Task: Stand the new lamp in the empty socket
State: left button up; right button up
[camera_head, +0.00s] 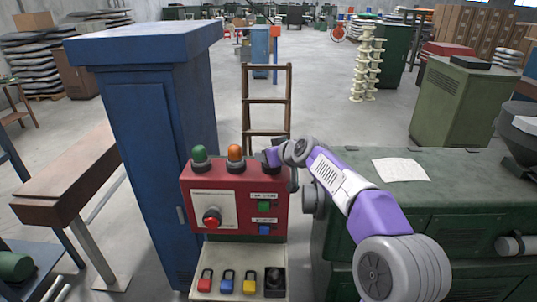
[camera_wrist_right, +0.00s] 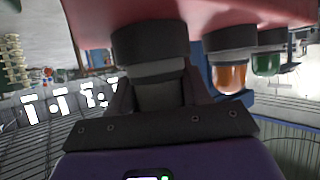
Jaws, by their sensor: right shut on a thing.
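A red control box (camera_head: 238,180) has a green lamp (camera_head: 199,157) and an orange lamp (camera_head: 235,156) standing on top. My right gripper (camera_head: 273,158) is at the third place on the top, right of the orange lamp. The wrist view, upside down, shows a black socket collar (camera_wrist_right: 150,45) close to my right gripper (camera_wrist_right: 158,95). The gripper is shut on a dark grey piece, likely the new lamp (camera_wrist_right: 158,70), lined up with the collar. I cannot tell its colour or whether it is fully seated. My left gripper is not in view.
Padlocks (camera_head: 227,281) and a round black thing (camera_head: 274,280) are on the panel below the box. A blue cabinet (camera_head: 150,130) stands close on the left. A green cabinet with a paper (camera_head: 400,169) on top is on the right. A ladder (camera_head: 267,105) stands behind.

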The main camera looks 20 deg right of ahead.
jog(key=o, duration=1.1)
jog(key=shift+o, duration=0.2)
jog(key=b+v, duration=0.1)
jog(key=v, duration=0.6)
jog(key=shift+s+r, duration=0.15)
jog(key=shift+s, duration=0.15)
